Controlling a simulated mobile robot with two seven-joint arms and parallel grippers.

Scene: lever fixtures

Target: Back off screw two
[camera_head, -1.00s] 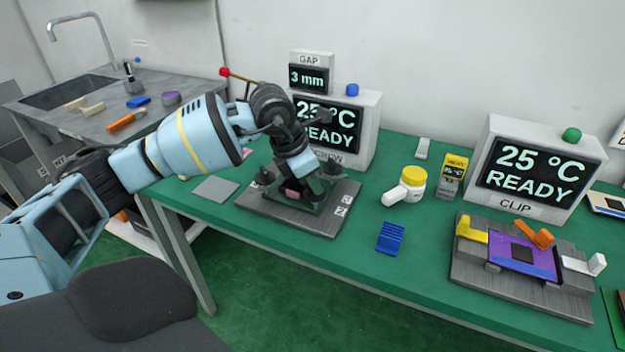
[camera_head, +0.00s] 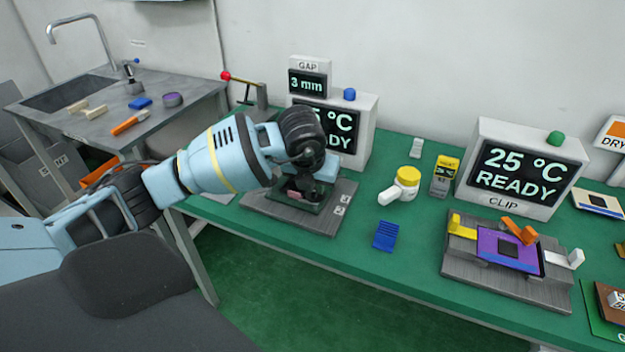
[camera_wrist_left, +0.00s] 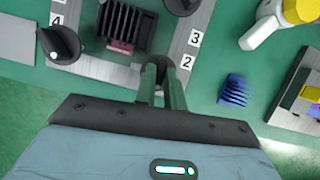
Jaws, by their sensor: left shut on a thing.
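The screw fixture is a grey plate (camera_head: 262,213) with a dark finned heat sink on it, on the green bench. In the left wrist view the finned block (camera_wrist_left: 125,25) sits over a pinkish piece (camera_wrist_left: 120,47). A black knob (camera_wrist_left: 60,44) stands at the left and another (camera_wrist_left: 182,5) at the top edge. Screw two is a dark round knob (camera_wrist_left: 160,62) beside the label 2 (camera_wrist_left: 187,62), mostly hidden by the fingers. My left gripper (camera_wrist_left: 161,84) is shut on it. In the head view my left arm hides the fingers and knobs. My right gripper is not in view.
Behind the fixture stands a display (camera_head: 362,135) with a GAP box (camera_head: 308,78) reading 3 mm. A red-tipped lever (camera_head: 240,80) is behind my arm.

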